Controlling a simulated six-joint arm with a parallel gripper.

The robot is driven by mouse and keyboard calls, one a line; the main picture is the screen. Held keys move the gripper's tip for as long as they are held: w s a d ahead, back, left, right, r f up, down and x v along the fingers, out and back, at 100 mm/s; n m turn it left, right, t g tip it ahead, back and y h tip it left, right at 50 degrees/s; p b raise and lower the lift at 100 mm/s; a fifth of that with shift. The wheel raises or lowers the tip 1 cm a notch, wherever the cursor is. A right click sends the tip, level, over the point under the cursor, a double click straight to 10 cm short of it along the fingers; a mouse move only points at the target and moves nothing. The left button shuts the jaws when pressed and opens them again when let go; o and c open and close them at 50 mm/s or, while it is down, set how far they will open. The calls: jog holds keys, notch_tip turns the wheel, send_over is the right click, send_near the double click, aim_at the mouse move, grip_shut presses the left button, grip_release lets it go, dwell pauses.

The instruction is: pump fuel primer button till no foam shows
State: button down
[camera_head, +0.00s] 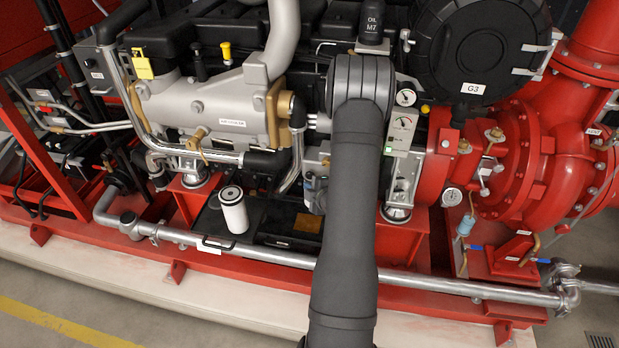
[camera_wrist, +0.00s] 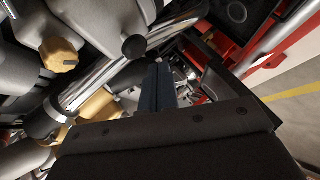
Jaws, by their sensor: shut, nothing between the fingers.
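My gripper (camera_wrist: 158,85) shows in the wrist view as dark fingers, shut together with nothing between them. It points in among the engine's pipes. In the head view my own arm covers the middle of the engine, and I cannot make out the fingers there. I cannot tell for sure which part is the fuel primer button. A black round knob (camera_wrist: 134,47) is left of and above the fingertips in the wrist view, apart from them as far as I can tell. No foam can be made out in either view.
A tan knob (camera_wrist: 58,55) and a shiny pipe (camera_wrist: 95,88) lie left of the fingers. In the head view, a white filter canister (camera_head: 233,212) stands low beside the engine. A long silver pipe (camera_head: 270,260) crosses the front above the red base frame. Gauges (camera_head: 405,97) sit right of my arm.

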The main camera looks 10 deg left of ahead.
jog(key=shift+s, duration=2.05)
jog(key=shift+w, duration=0.15)
jog(key=s, duration=0.4)
